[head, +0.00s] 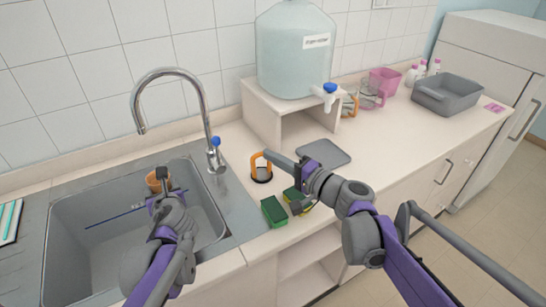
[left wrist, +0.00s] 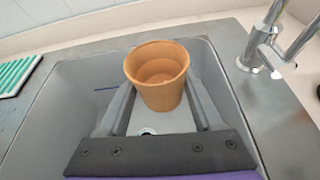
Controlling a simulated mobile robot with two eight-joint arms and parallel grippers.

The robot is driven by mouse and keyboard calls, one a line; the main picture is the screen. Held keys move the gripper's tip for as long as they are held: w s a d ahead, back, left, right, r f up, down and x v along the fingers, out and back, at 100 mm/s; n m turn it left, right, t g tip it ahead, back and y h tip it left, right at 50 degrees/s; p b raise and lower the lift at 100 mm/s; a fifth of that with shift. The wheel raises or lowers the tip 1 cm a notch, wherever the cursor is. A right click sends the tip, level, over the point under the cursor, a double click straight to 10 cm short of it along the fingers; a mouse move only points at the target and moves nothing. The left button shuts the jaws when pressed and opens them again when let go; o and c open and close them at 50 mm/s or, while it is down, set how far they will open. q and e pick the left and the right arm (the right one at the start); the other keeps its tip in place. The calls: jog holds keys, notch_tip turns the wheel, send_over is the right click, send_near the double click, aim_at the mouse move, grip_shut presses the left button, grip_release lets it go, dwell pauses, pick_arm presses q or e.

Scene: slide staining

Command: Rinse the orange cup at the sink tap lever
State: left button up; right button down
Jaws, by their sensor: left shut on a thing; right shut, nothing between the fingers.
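The orange cup (head: 155,181) is in my left gripper (head: 163,177), over the sink basin and roughly below the tap spout in the head view. In the left wrist view the cup (left wrist: 158,75) is upright, its inside looks empty, and my fingers (left wrist: 160,100) hold it from both sides. The chrome tap (head: 208,115) arches over the sink, with a blue-topped lever (head: 215,142) at its right side. No water stream shows. My right gripper (head: 270,155) is shut and empty over the counter, to the right of the lever and apart from it.
An orange-handled object (head: 261,171) stands just below my right gripper, partly hidden. A green sponge (head: 273,211), a dark mat (head: 324,153) and a water tank (head: 296,50) on a shelf are nearby. Sink walls (head: 222,195) surround my left gripper. A grey tub (head: 447,92) stands far right.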

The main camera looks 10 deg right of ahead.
aim_at(154, 187)
dwell(0.4)
pick_arm(q)
jog(key=shift+s+r+p, duration=0.95)
jog(key=shift+s+r, duration=0.05)
jog(key=shift+s, duration=0.25)
jog(key=shift+s+r+p, duration=0.9)
jog(key=shift+s+r, duration=0.1)
jog(key=shift+s, duration=0.25)
